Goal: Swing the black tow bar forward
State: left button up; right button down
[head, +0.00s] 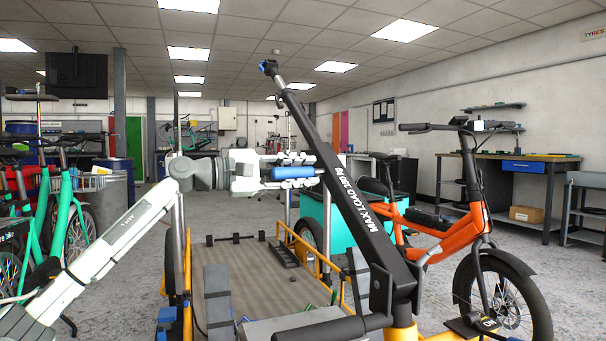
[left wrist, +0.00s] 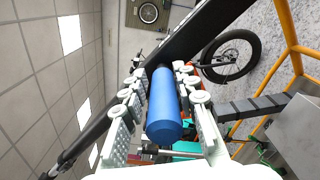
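The black tow bar (head: 350,195), marked "MAX LOAD 250 kg", stands tilted in the head view. It rises up and left from a pivot near the yellow frame to a thinner top section with a blue tip. A blue handle (head: 293,172) sticks out from its side; the handle (left wrist: 163,105) also shows in the left wrist view, meeting the black bar (left wrist: 205,30) at its far end. My left gripper (head: 300,171) has its fingers on either side of the handle. In the left wrist view, gaps show between the fingers and the handle. My right gripper is out of view.
A flat cart bed (head: 240,255) with yellow rails lies below my left arm. An orange bike (head: 455,230) stands right of the bar, and a teal box (head: 340,220) behind it. Green bikes (head: 85,215) stand at the left. A workbench (head: 520,170) lines the right wall.

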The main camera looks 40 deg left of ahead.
aim_at(272, 173)
pick_arm(q)
jog(key=shift+o, duration=0.9)
jog(key=shift+f, duration=0.1)
jog(key=v, duration=1.2)
